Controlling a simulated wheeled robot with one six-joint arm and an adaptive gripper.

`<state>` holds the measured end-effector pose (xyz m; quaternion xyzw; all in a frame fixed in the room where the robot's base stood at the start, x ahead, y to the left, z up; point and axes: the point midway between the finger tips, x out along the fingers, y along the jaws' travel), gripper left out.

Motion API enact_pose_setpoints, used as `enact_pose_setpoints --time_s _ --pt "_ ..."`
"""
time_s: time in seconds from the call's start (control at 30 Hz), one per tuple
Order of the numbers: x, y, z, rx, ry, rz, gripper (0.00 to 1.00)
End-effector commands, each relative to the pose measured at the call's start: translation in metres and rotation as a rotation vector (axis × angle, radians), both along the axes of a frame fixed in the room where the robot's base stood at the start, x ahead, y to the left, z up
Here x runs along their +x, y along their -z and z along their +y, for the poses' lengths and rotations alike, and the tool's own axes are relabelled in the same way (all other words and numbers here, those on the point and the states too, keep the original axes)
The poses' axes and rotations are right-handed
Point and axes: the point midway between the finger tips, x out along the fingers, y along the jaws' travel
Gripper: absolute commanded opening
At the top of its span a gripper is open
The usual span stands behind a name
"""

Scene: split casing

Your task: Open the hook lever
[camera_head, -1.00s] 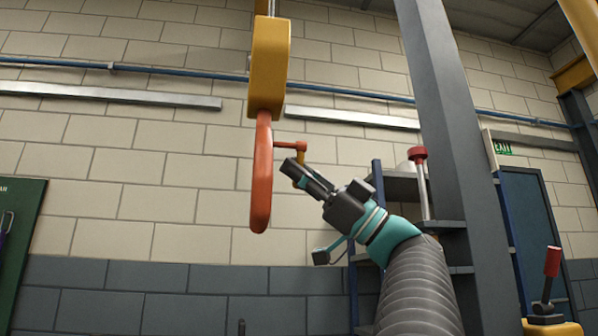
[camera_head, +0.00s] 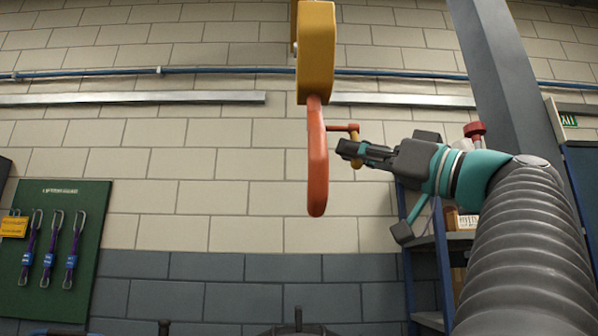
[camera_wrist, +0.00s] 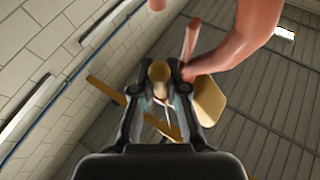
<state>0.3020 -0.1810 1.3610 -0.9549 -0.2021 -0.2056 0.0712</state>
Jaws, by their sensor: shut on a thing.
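An orange-red hook (camera_head: 317,165) hangs from a yellow block (camera_head: 316,50) in the head view. A thin red lever arm (camera_head: 343,128) sticks out from the hook's right side and ends in a small yellow handle (camera_head: 357,163) pointing down. My gripper (camera_head: 350,149) reaches in from the right and is shut on this handle. In the wrist view the round end of the handle (camera_wrist: 159,72) sits between the two fingertips. The hook (camera_wrist: 240,42) curves close by on the right there. The fingers hide part of the handle.
A grey shelf (camera_head: 455,240) and a grey column (camera_head: 505,75) stand to the right, behind my arm. A green board (camera_head: 60,215) with hanging slings is on the left wall. The space left of the hook is free.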

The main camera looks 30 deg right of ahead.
Motion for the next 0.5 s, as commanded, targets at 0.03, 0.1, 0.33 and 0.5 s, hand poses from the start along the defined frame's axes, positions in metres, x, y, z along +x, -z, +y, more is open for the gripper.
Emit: enact_pose_setpoints --time_s 0.03,0.1,0.33,0.5 --pt "-0.002 -0.003 0.000 0.020 0.005 0.038 0.00" --pt "-0.004 -0.003 0.002 0.051 0.004 0.090 0.00" --pt "-0.010 -0.003 0.005 0.140 0.002 0.234 0.00" --pt "-0.012 -0.004 0.007 0.186 0.000 0.306 0.00"
